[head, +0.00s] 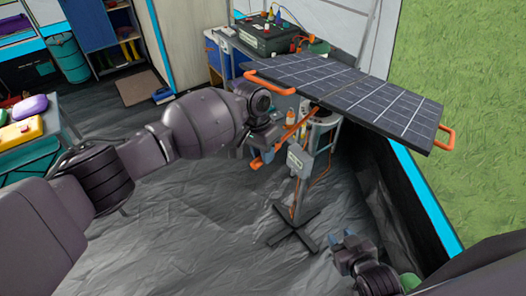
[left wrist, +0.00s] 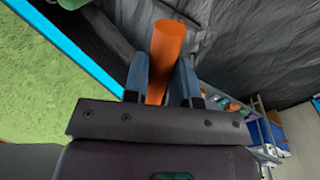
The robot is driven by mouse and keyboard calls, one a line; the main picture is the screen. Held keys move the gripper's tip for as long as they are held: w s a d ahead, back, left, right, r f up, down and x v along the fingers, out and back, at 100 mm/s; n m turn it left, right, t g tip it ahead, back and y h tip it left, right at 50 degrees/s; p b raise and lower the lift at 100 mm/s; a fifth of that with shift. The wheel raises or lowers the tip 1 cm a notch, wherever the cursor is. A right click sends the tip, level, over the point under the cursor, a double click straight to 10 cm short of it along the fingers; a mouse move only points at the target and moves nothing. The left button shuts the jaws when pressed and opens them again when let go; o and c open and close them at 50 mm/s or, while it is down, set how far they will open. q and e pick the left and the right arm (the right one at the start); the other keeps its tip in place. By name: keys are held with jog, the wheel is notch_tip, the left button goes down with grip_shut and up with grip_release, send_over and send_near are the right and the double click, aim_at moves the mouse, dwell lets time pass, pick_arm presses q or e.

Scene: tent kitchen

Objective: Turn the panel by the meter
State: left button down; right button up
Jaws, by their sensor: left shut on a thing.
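The dark solar panel (head: 350,92) is tilted on top of a stand (head: 297,205), with orange handles at its left end (head: 270,82) and right end (head: 447,138). A small grey meter box (head: 300,160) is fixed to the stand below the panel. An orange bar (head: 297,128) slants out under the panel. My left gripper (head: 264,138) is at this bar, left of the meter. In the left wrist view, its fingers (left wrist: 164,82) are shut on the orange bar (left wrist: 168,45). My right gripper (head: 343,240) is low, right of the stand's foot, and seems empty; its finger gap is unclear.
A blue workbench (head: 217,60) with a black case (head: 268,36) stands behind the panel. A table (head: 35,135) with yellow and purple items is at the left. The tent wall and its blue edge (head: 425,195) are close on the right. Grey floor is open in front.

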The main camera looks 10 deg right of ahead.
jog(key=shift+w+r, duration=0.1)
jog(key=shift+w, duration=0.15)
pick_arm(q)
jog(key=c, duration=0.9)
grip_release()
jog(key=shift+c, duration=0.2)
pick_arm(e)
jog(key=shift+r, duration=0.1)
pick_arm(q)
jog(key=shift+r, duration=0.1)
pick_arm(e)
jog(key=shift+s, duration=0.1)
pick_arm(q)
jog(key=shift+w+r, duration=0.1)
jog(key=shift+r, duration=0.2)
notch_tip(320, 180, up, 10)
jog(key=w+a, duration=0.1)
jog(key=shift+w, duration=0.25)
pick_arm(e)
jog(key=shift+w+a, duration=0.1)
jog(key=shift+w, duration=0.1)
pick_arm(q)
jog(key=shift+a+f, duration=0.1)
pick_arm(e)
jog(key=shift+s, duration=0.15)
